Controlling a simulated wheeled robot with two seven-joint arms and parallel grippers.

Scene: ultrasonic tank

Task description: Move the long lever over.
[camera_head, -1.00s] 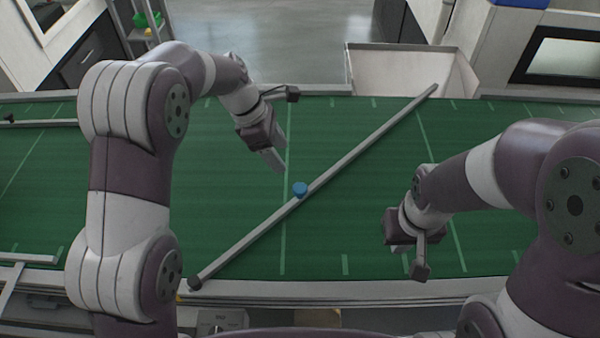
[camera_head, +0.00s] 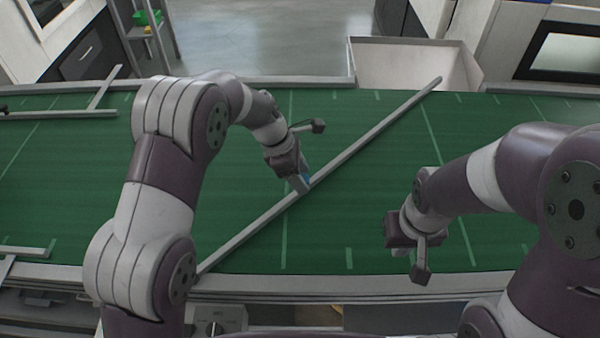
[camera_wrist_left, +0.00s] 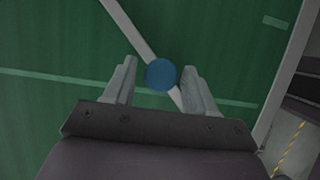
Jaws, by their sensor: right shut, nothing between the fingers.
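The long lever (camera_head: 370,133) is a thin grey bar lying diagonally over the green belt (camera_head: 360,230), from the lower left to the upper right. A round blue knob (camera_wrist_left: 161,74) sits on it near its middle. My left gripper (camera_head: 304,184) is at the knob, which it largely hides in the head view. In the left wrist view, its two fingers (camera_wrist_left: 159,73) are open, one on each side of the knob, with gaps showing. The lever's lower left end is partly hidden by my left arm. My right gripper (camera_head: 400,236) is shut and empty over the belt, right of the lever.
An open, light-coloured bin (camera_head: 408,64) stands beyond the far edge, near the lever's upper end. Other grey bars (camera_head: 60,115) lie at the left side of the belt. A metal rail (camera_head: 400,287) runs along the near edge. The belt between lever and right gripper is clear.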

